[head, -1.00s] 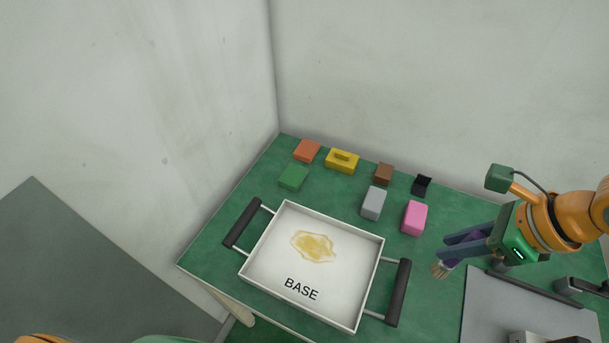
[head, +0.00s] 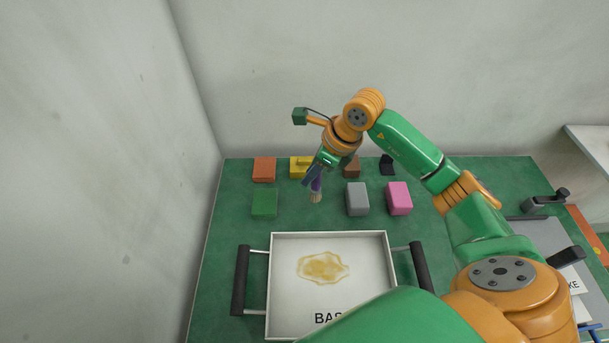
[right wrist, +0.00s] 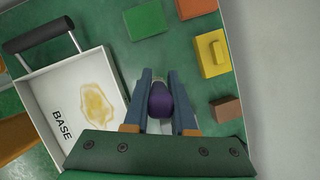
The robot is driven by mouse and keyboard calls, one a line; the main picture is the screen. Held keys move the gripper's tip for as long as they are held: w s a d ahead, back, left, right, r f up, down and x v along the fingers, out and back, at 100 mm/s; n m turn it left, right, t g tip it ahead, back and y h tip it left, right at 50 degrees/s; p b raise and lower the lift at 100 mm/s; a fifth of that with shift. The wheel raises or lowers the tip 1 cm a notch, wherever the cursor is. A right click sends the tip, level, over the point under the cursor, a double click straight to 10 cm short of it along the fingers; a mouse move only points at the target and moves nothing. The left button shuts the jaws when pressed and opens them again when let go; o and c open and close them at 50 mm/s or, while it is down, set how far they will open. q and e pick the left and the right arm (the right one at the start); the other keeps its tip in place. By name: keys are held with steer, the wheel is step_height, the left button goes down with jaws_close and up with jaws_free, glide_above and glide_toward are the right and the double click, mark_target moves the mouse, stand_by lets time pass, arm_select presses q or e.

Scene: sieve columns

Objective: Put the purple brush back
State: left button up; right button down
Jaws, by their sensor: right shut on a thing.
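The purple brush (head: 316,187) is held in my right gripper (head: 313,180), bristles pointing down. It hangs over the green table between the green block and the grey block. In the right wrist view the brush's purple end (right wrist: 160,100) sits between the two fingers of the right gripper (right wrist: 160,80). In the head view I cannot tell whether the bristle tip touches the table. My left gripper is not in view.
A white BASE tray (head: 272,285) with a yellowish stain stands in front. Around the brush are green (head: 264,202), orange (head: 264,168), yellow (head: 299,172), brown (head: 352,168), grey (head: 357,199) and pink (head: 399,198) blocks. A small black object (head: 387,166) is behind.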

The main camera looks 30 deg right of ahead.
steer(key=shift+d+p+x, duration=0.15)
steer(key=shift+d+x, duration=0.05)
steer(key=shift+x, duration=0.8)
steer(key=shift+d+p+x, duration=0.15)
steer(key=shift+d+x, duration=0.05)
steer(key=shift+x, duration=0.8)
steer(key=shift+d+p+x, duration=0.15)
steer(key=shift+d+x, duration=0.05)
steer(key=shift+x, duration=0.8)
steer(key=c, duration=0.7)
jaws_free()
steer(key=shift+w+f, duration=0.1)
steer(key=shift+f, duration=0.05)
steer(key=shift+c, duration=0.2)
steer(key=shift+r, duration=0.25)
steer(key=v, duration=1.2)
steer(key=shift+f, duration=0.1)
